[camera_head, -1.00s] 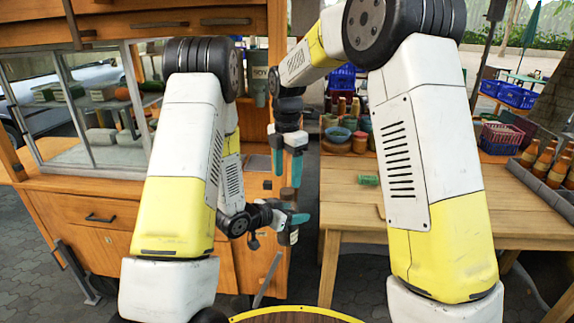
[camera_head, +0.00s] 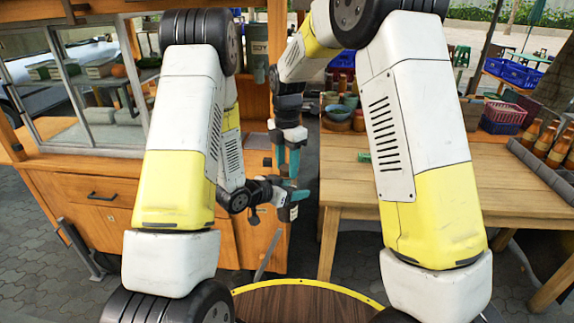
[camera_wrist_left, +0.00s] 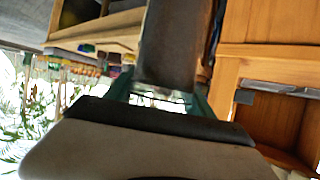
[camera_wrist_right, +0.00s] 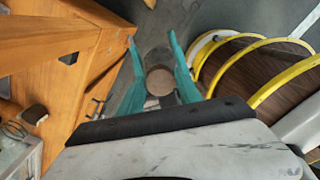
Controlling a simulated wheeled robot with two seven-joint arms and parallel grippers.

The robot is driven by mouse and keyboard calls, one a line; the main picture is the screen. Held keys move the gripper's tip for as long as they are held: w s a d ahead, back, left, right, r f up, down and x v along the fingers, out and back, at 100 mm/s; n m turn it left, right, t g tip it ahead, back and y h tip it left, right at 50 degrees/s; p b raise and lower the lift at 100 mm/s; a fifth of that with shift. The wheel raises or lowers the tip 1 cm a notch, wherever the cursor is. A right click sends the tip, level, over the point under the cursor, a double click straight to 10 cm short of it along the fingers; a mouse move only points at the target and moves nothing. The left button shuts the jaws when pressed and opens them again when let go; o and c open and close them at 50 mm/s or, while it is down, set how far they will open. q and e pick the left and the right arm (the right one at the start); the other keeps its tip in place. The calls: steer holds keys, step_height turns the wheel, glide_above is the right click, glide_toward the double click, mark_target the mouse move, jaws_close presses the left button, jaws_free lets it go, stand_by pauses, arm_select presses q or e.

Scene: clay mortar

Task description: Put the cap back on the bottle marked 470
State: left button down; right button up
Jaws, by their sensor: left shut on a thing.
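A dark brown bottle stands about upright; its pale label (camera_head: 293,212) shows below my left gripper (camera_head: 292,195), whose teal fingers are shut on it from the side. In the left wrist view the dark bottle (camera_wrist_left: 170,50) fills the space between those fingers. My right gripper (camera_head: 288,170) points down from above at the bottle's upper end. In the right wrist view its fingers stand apart, one on each side of a round brown top (camera_wrist_right: 160,82). I cannot tell whether this is the cap or how it sits on the neck. No number is readable.
A wooden cart (camera_head: 100,195) with a glass case stands at the left. A wooden table (camera_head: 350,190) with bowls and a small green item (camera_head: 364,157) is at the right. Brown bottles (camera_head: 545,140) stand in a rack at far right.

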jaws_close()
steer(key=m, duration=0.3)
steer(key=o, duration=1.2)
jaws_free()
steer(key=shift+o, duration=0.2)
steer(key=shift+r, duration=2.25)
